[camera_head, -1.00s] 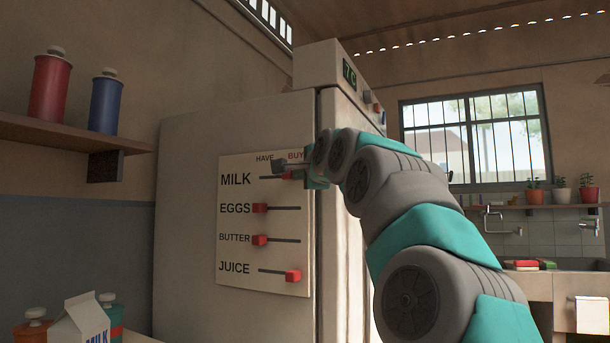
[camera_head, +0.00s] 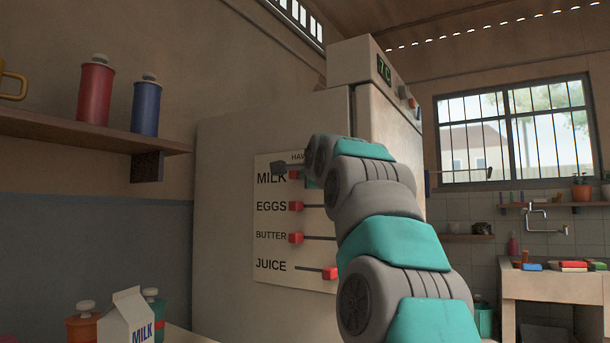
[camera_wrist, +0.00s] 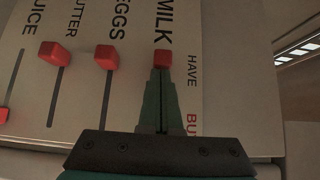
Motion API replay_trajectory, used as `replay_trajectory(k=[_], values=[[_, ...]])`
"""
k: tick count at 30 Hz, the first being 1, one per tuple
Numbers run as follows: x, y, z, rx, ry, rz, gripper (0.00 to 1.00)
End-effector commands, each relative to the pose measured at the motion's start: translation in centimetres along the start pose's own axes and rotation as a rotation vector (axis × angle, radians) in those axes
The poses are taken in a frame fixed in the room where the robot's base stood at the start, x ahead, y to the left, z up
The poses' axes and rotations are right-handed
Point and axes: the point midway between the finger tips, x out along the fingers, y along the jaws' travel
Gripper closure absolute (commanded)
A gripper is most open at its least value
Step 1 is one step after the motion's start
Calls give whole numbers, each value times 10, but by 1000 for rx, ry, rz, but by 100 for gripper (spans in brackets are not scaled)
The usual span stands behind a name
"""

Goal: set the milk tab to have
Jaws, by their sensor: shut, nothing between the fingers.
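The milk tab (camera_head: 294,174) is a small red block in the top row of a white list board (camera_head: 268,273) on the fridge. It sits at the left, HAVE end of its row, in line with the eggs tab (camera_head: 296,206) and the butter tab (camera_head: 296,238). In the wrist view my gripper (camera_wrist: 161,72) is shut and empty. Its green fingertips are at the BUY side of the milk tab (camera_wrist: 163,58) and appear to touch it. The fingers cover the milk slot. In the head view my arm hides the BUY label and most of the gripper.
The juice tab (camera_head: 330,273) is at the right end of its slot. A wall shelf (camera_head: 60,129) with a red canister (camera_head: 95,92) and a blue canister (camera_head: 146,108) is at the left. A milk carton (camera_head: 127,318) stands at lower left.

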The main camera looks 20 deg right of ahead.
Motion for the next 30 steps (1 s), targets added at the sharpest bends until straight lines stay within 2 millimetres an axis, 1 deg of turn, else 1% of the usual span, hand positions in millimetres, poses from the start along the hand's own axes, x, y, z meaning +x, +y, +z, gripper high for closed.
replay_trajectory(k=[4,8,14,18,24,27,30], values=[[-11,1,-16,1,1,-2,100],[-26,1,-39,4,2,-2,100],[-54,2,-36,0,2,1,100],[-77,0,-36,0,3,-4,100],[-104,0,-36,0,2,-3,100],[-114,-1,-36,1,2,-3,100],[-119,0,-36,1,2,-1,100]])
